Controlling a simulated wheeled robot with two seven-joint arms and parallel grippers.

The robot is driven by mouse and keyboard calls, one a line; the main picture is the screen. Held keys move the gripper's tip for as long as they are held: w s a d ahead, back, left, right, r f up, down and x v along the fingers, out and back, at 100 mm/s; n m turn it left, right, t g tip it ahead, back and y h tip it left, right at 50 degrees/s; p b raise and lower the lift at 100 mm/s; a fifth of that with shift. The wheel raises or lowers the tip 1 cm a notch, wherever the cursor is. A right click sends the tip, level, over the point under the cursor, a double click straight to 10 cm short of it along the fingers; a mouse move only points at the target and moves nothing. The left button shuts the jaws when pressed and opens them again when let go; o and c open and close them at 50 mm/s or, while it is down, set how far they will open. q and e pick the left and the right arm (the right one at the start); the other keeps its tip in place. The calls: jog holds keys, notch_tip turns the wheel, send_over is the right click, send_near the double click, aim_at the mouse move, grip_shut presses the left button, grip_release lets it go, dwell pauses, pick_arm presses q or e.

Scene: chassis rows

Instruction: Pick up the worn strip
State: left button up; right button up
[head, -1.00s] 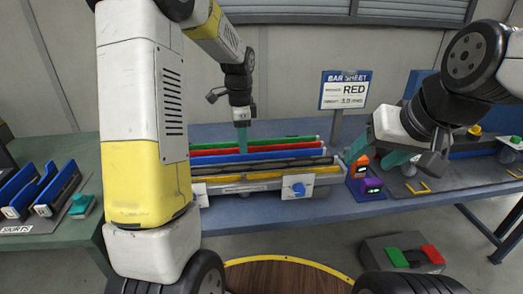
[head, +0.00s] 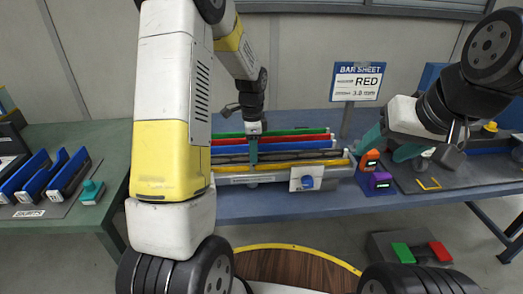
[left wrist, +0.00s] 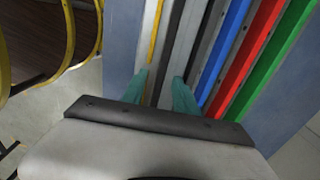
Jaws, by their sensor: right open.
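A grey chassis (head: 240,180) on the blue table holds long parallel strips: green, red, blue, dark mottled and yellow. The dark mottled strip (head: 290,156), which looks worn, lies behind the yellow strip (head: 290,167). In the left wrist view a dark strip (left wrist: 166,60) runs beside the yellow one. My left gripper (head: 253,160) points down over the chassis, and its teal fingers are apart in the left wrist view (left wrist: 160,88), with dark and grey lengths showing between them. Contact with a strip cannot be told. My right gripper (head: 390,146) is open and empty, right of the chassis.
Orange (head: 370,160) and purple (head: 381,181) blocks sit at the chassis's right end. A tray with blue holders (head: 45,183) is on the green table at left. Green and red pedals (head: 420,252) are on the floor.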

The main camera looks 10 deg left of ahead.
pick_arm(q)
grip_shut()
dwell(1.2)
